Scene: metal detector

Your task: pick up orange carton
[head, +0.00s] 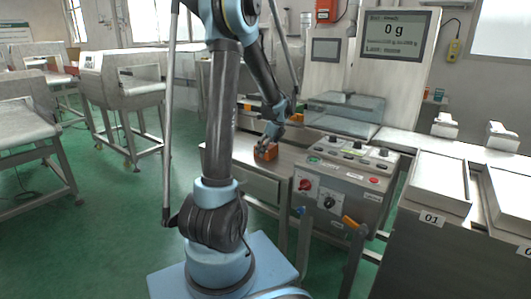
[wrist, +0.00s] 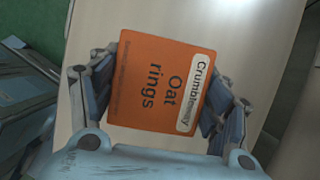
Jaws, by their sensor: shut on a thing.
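The orange carton (wrist: 150,85) fills the middle of the wrist view, with a label reading "Crumbleway" and "Oat rings". My gripper (wrist: 162,92) has one finger against each side of it and is shut on it. In the head view the carton (head: 266,151) is small and orange at the near end of the metal table, with my gripper (head: 268,141) over it. I cannot tell whether the carton rests on the table or is just above it.
The metal table (head: 240,158) is bare around the carton. A control panel (head: 345,175) with knobs stands to its right, with a clear-covered unit (head: 345,115) behind. White trays (head: 436,185) sit at the right. A display (head: 395,35) reads 0 g.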

